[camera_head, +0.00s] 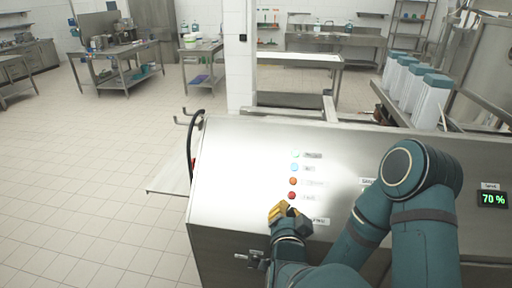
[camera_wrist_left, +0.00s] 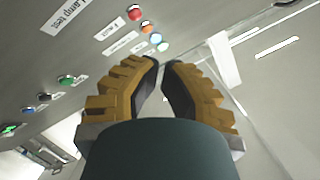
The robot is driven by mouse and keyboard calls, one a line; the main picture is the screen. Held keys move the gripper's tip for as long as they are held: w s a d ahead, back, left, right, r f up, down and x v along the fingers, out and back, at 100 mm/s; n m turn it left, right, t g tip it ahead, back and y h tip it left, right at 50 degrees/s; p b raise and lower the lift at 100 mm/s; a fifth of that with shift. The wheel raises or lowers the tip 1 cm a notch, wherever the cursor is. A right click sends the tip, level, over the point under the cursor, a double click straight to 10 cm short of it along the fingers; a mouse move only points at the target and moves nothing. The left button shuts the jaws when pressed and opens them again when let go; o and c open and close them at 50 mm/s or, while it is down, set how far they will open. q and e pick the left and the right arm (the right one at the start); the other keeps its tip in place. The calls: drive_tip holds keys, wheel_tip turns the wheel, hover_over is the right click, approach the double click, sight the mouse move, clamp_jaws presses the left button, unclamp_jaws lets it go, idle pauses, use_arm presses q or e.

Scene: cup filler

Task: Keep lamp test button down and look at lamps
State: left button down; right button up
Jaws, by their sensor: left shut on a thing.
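My left gripper (camera_head: 288,212) is at the sloped metal panel, just below the red lamp (camera_head: 291,195) and left of a partly covered label. It is shut, with its yellow-padded fingers (camera_wrist_left: 160,63) drawn together at the tips. The lamp test button is hidden in the head view, where the gripper covers its place. The "Lamp test" label (camera_wrist_left: 66,13) shows in the left wrist view. Above the red lamp are the orange lamp (camera_head: 293,181), blue lamp (camera_head: 294,167) and pale green lamp (camera_head: 295,154). They look bright; I cannot be sure all are lit. My right gripper is out of view.
A display (camera_head: 493,199) reading 70 % is at the panel's right. Several white containers with teal lids (camera_head: 430,100) stand behind it. More buttons, including a green one (camera_wrist_left: 67,80), show in the left wrist view. Open tiled floor lies to the left.

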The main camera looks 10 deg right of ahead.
use_arm(q)
drive_tip(key=shift+w+d+f+b, duration=0.3)
drive_tip(key=shift+w+f+b, duration=0.65)
drive_tip(key=shift+f, duration=0.15)
drive_tip(key=shift+w+d+f+b, duration=0.3)
drive_tip(key=shift+w+f+b, duration=0.6)
drive_tip(key=shift+f+b, duration=0.15)
drive_tip(key=shift+w+d+f+b, duration=0.3)
drive_tip(key=shift+w+f+b, duration=0.65)
drive_tip(key=shift+f, duration=0.15)
drive_tip(key=shift+f, duration=0.1)
drive_tip(key=shift+w+d+f, duration=0.1)
drive_tip(key=shift+w+f, duration=0.1)
drive_tip(key=shift+w, duration=0.05)
drive_tip(key=shift+w+f+b, duration=0.3)
drive_tip(key=shift+f+b, duration=0.05)
drive_tip(key=shift+b, duration=0.1)
drive_tip(key=shift+s+r+p, duration=0.55)
drive_tip(key=shift+s+r, duration=0.05)
drive_tip(key=shift+r, duration=0.05)
idle(0.3)
